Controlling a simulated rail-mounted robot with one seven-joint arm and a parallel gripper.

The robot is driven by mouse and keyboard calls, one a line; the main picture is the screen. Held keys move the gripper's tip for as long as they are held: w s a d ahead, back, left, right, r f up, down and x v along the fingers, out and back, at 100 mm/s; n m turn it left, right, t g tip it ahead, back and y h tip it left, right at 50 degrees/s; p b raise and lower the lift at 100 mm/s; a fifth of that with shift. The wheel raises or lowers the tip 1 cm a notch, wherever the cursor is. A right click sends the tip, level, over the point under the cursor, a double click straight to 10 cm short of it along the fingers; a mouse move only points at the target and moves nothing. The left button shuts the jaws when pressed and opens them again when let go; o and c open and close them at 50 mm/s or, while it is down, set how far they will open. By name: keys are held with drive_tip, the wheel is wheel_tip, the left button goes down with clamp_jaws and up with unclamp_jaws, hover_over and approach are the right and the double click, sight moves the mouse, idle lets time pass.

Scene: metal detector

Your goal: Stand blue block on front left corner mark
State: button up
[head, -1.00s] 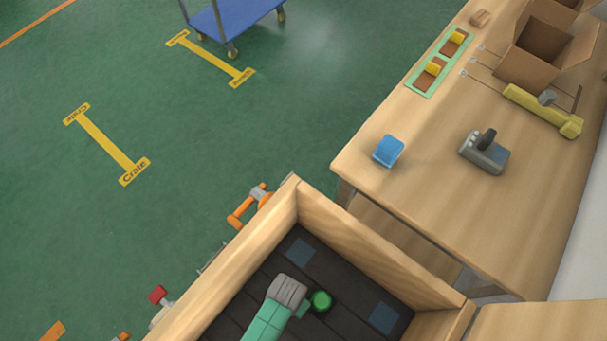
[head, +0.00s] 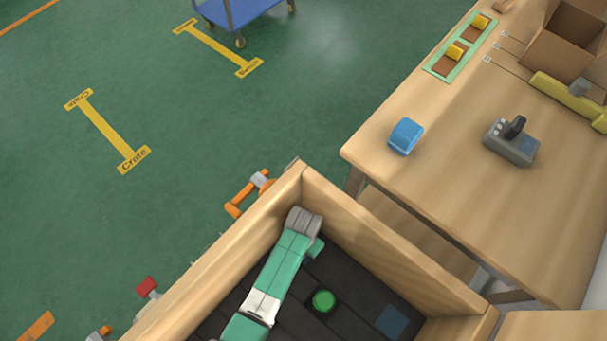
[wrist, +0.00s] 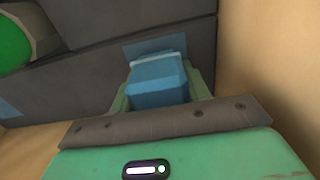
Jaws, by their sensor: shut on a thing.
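The blue block (wrist: 155,85) is between my gripper's fingers in the wrist view. My gripper (wrist: 158,92) is shut on it. Just beyond the block, a blue square mark (wrist: 140,49) lies on the dark floor, partly hidden by the block. I cannot tell whether the block touches the floor. In the head view my gripper (head: 305,222) is inside the wooden-walled box (head: 390,245), at its top corner, hiding the mark and block there. Another blue square mark (head: 391,321) shows at the right; one more shows at the wrist view's left edge (wrist: 8,109).
A green round button (head: 323,300) sits on the box floor, close to my arm. Wooden walls stand close around my gripper. On the table (head: 450,200) are a blue object (head: 406,136), a grey joystick device (head: 511,141) and a yellow tool (head: 570,98).

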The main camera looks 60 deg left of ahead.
drive_tip(key=shift+f, duration=0.25)
drive_tip(key=o, duration=1)
drive_tip(key=shift+c, duration=0.2)
wheel_tip(320, 180, up, 12)
drive_tip(key=p, duration=0.6)
drive_tip(key=shift+r, duration=0.25)
